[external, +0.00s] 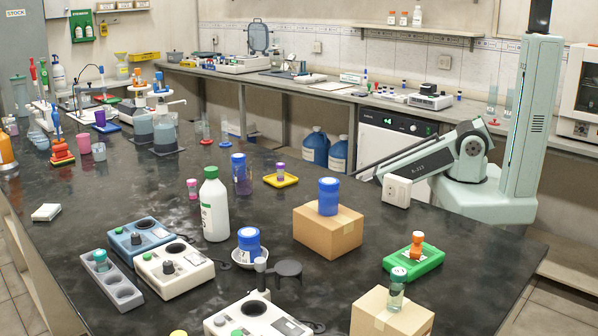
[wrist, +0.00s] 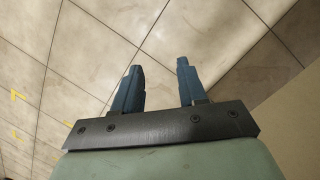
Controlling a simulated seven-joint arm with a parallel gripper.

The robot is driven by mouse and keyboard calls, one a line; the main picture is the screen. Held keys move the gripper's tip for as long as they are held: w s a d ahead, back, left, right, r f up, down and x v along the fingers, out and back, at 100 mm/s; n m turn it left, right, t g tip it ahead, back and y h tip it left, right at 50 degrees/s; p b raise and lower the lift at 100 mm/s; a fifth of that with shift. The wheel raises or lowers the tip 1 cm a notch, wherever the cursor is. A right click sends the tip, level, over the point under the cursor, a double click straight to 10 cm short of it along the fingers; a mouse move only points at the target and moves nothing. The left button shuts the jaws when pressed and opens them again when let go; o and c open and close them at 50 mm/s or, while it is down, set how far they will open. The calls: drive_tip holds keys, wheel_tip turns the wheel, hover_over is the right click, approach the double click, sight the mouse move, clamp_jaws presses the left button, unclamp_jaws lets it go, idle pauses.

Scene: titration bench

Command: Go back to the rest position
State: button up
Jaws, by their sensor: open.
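My gripper (wrist: 159,68) shows in the wrist view with its two blue fingers apart and nothing between them. Bare floor tiles (wrist: 180,28) lie beyond the fingertips. In the external view my pale green arm is at the right, folded low beside its upright column at the bench edge. My fingers cannot be made out clearly there. No bench object touches my gripper in the wrist view.
The dark bench (external: 330,285) holds a cardboard box (external: 315,232) with a blue-lidded jar (external: 328,197), a white bottle (external: 214,210), a green tray (external: 413,262) and a front box (external: 375,315) with a vial (external: 397,290). A white dishwasher (external: 390,140) stands behind.

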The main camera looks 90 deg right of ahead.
drive_tip(key=s+a+f+g, duration=0.2)
drive_tip(key=s+a, duration=0.5)
drive_tip(key=s, duration=0.5)
drive_tip(key=s+a+f+g, duration=0.2)
drive_tip(key=s+a, duration=0.6)
drive_tip(key=s, duration=0.4)
drive_tip(key=shift+s+a+f+y, duration=0.2)
drive_tip(key=shift+a+f+y, duration=0.15)
drive_tip(key=shift+f, duration=0.2)
